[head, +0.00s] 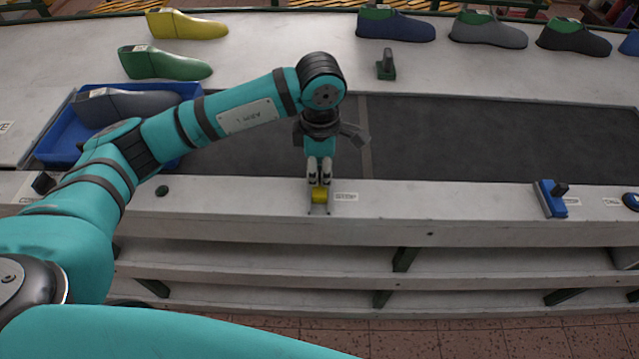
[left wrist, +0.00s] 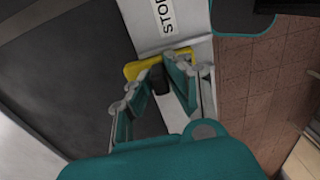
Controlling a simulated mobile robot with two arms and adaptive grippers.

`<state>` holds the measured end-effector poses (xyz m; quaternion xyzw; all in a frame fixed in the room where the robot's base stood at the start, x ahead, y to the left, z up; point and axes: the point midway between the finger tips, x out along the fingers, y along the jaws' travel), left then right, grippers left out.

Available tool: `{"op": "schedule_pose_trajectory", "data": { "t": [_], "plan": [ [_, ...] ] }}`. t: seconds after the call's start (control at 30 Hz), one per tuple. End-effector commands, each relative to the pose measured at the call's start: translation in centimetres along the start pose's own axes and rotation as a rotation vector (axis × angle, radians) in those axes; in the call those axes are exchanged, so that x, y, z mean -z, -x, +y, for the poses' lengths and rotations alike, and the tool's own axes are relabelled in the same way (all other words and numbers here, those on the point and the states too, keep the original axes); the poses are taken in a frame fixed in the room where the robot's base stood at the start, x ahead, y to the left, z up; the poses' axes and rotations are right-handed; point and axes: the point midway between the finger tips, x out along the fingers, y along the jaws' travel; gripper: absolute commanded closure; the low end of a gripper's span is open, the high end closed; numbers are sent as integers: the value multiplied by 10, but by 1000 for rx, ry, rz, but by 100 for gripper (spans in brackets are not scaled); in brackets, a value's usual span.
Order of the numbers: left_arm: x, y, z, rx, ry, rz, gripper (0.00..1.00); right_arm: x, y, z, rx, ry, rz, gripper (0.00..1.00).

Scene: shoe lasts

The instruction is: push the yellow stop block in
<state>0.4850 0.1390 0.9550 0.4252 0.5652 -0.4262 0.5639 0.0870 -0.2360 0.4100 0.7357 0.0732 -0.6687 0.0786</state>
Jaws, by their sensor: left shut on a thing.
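The yellow stop block (head: 319,196) sits on the pale front ledge of the bench, left of a small label reading STOP (head: 346,197). My left gripper (head: 319,184) points down at it, its fingertips at the block. In the left wrist view the yellow block (left wrist: 133,70) shows as a bar with a dark knob (left wrist: 160,80). The fingers (left wrist: 160,88) are closed around the knob there. Part of the block is hidden by the fingers. My right gripper is in neither view.
A dark belt (head: 480,135) runs behind the ledge. A blue tray (head: 57,140) with a grey shoe last stands at the left. A blue slider (head: 549,198) with a dark knob is on the ledge at the right. Several shoe lasts stand at the back. The ledge between block and slider is mostly clear.

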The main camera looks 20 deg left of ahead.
Motion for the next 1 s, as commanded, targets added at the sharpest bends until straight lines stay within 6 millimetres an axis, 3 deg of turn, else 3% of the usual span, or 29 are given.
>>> {"op": "schedule_pose_trajectory", "data": {
  "t": [0.03, 0.13, 0.53, 0.57, 0.7, 1.0],
  "plan": [
    [0, -5, 11, -10, 5, 0, 100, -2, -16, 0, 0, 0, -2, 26],
    [0, -3, 24, -8, 4, 0, 100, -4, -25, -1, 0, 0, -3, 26],
    [1, 3, 32, -9, 5, -2, 100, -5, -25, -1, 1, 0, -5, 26],
    [1, 3, 32, -10, 5, -2, 80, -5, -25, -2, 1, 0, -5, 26],
    [1, 2, 32, -8, 4, -2, 62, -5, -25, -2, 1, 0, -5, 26],
    [0, 3, 31, -5, 2, -2, 62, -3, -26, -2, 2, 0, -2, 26]
  ]
}}
